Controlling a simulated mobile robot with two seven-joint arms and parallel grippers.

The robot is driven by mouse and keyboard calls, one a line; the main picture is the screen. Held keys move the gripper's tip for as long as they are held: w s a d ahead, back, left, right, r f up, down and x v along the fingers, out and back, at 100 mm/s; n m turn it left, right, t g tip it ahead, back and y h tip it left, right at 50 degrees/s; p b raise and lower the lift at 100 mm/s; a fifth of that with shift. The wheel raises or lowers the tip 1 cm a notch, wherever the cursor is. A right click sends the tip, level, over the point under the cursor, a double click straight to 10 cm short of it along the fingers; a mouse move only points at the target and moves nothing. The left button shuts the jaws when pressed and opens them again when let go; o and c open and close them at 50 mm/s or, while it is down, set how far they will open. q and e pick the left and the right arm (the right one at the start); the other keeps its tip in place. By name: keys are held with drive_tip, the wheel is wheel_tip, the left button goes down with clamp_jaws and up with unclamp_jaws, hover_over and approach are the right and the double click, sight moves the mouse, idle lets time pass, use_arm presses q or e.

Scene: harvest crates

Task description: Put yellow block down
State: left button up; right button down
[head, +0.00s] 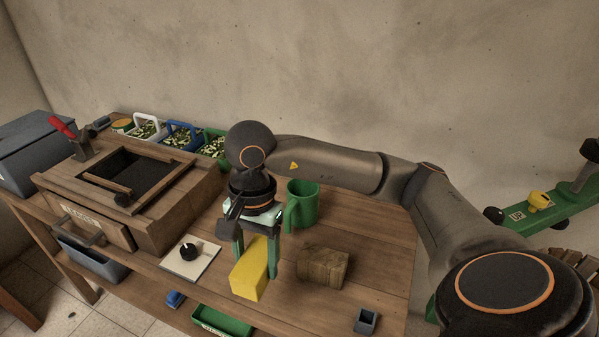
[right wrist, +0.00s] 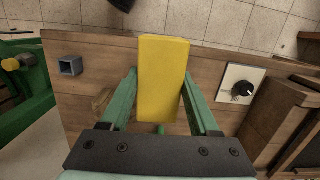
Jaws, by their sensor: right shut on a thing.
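The yellow block (head: 249,270) is long and rectangular. My right gripper (head: 257,258) points down over the workbench and is shut on the block, with one green finger on each side. In the right wrist view, the yellow block (right wrist: 164,80) sits between the fingers of the right gripper (right wrist: 160,85), its far end close to the bench's front edge. I cannot tell whether its underside touches the bench top. My left gripper is not in view.
A green mug (head: 302,203) stands behind. A white plate with a black knob (head: 190,258) is at left, beside a wooden box (head: 150,225). A small grey open box (head: 366,320) sits at front right. Bare bench (head: 380,265) lies right.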

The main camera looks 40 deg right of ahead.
drive_tip(key=m, duration=0.1)
drive_tip(key=d+m, duration=0.1)
drive_tip(key=m, duration=0.3)
drive_tip(key=shift+s+d+t+b, duration=0.25)
drive_tip(key=shift+s+t+b, duration=0.05)
drive_tip(key=shift+s, duration=0.1)
drive_tip(key=m, duration=0.1)
drive_tip(key=d+m, duration=0.1)
drive_tip(key=m, duration=0.2)
drive_tip(key=shift+s+d+r+m+t+b, duration=0.1)
drive_tip(key=shift+s+d+m+t+b, duration=0.05)
drive_tip(key=shift+s+m+t+b, duration=0.15)
drive_tip(key=w+d+f+m, duration=0.1)
drive_tip(key=w+f+m, duration=0.1)
drive_tip(key=w+m, duration=0.1)
drive_tip(key=w+d+f+m, duration=0.1)
drive_tip(key=w+f+m, duration=0.2)
drive_tip(key=w, duration=0.2)
drive_tip(key=w+d+f+m, duration=0.2)
drive_tip(key=w+f+m, duration=0.1)
drive_tip(key=w, duration=0.1)
drive_tip(key=shift+t+h, duration=0.3)
drive_tip(key=shift+w+d+f, duration=0.15)
drive_tip(key=shift+w+f, duration=0.35)
drive_tip(key=shift+f, duration=1.65)
drive_tip(key=shift+f, duration=0.1)
